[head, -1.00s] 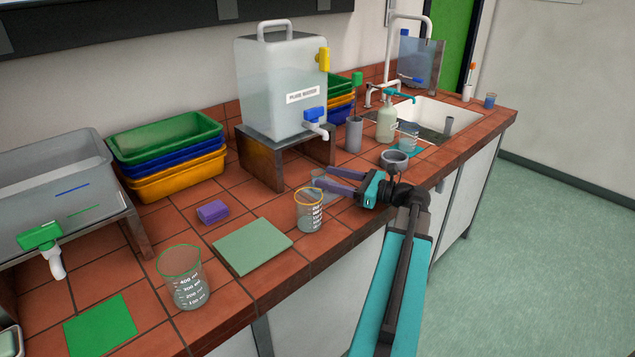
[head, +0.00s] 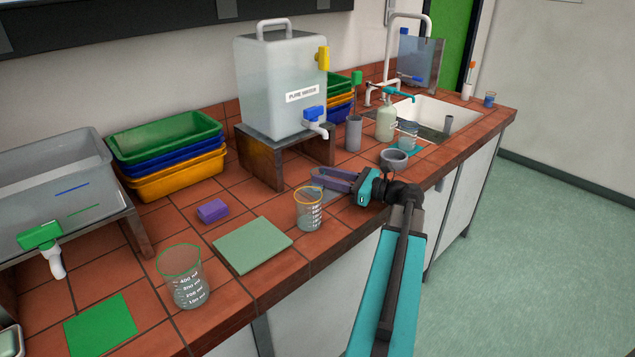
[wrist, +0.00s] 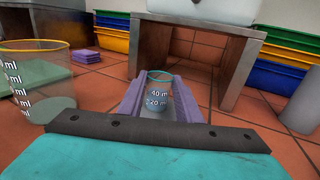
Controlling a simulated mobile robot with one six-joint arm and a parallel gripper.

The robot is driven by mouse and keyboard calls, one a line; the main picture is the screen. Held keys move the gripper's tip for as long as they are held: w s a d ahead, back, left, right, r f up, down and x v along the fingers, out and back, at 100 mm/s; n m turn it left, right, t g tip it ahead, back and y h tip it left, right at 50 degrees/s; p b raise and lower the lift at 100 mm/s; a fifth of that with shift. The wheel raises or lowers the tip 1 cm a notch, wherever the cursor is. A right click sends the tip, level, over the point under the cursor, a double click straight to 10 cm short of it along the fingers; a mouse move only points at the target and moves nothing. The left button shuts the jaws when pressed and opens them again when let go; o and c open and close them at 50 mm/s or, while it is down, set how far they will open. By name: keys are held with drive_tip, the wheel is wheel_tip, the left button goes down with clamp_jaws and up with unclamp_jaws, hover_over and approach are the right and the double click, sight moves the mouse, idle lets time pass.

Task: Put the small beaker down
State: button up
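In the head view my gripper (head: 326,178) is low over the bench, left of the grey bowl, and the small beaker is hard to make out there. I cannot tell whether its base touches the surface. A grey patch (head: 333,194) shows on the bench below my fingers.
A yellow-rimmed beaker (head: 309,210) stands close by, left of my gripper. A green-rimmed beaker (head: 184,278), a pale green mat (head: 252,246) and a purple block (head: 212,211) lie further left. The water tank's stand (head: 262,155) is behind. A grey bowl (head: 394,160) is to the right.

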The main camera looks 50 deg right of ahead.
drive_tip(key=shift+c, duration=0.8)
drive_tip(key=shift+r, duration=0.15)
drive_tip(key=shift+r, duration=1.55)
drive_tip(key=s+a, duration=0.1)
drive_tip(key=s, duration=0.1)
drive_tip(key=s+a, duration=0.1)
drive_tip(key=s, duration=0.2)
drive_tip(key=s+a, duration=0.2)
drive_tip(key=shift+s+r+b, duration=0.2)
drive_tip(key=shift+r+b, duration=0.2)
drive_tip(key=shift+s+f+b, duration=0.15)
drive_tip(key=shift+s+b, duration=0.1)
drive_tip(key=shift+b, duration=0.4)
drive_tip(key=shift+s+a+b, duration=0.25)
drive_tip(key=shift+s+b, duration=0.2)
drive_tip(key=shift+b, duration=0.2)
drive_tip(key=shift+s+a+b, duration=0.2)
drive_tip(key=shift+s+b, duration=0.25)
drive_tip(key=shift+b, duration=0.15)
drive_tip(key=shift+d+b, duration=0.1)
drive_tip(key=shift+b, duration=0.7)
drive_tip(key=shift+s+b, duration=0.1)
drive_tip(key=shift+b, duration=0.35)
drive_tip(key=b, duration=0.4)
drive_tip(key=shift+s, duration=0.4)
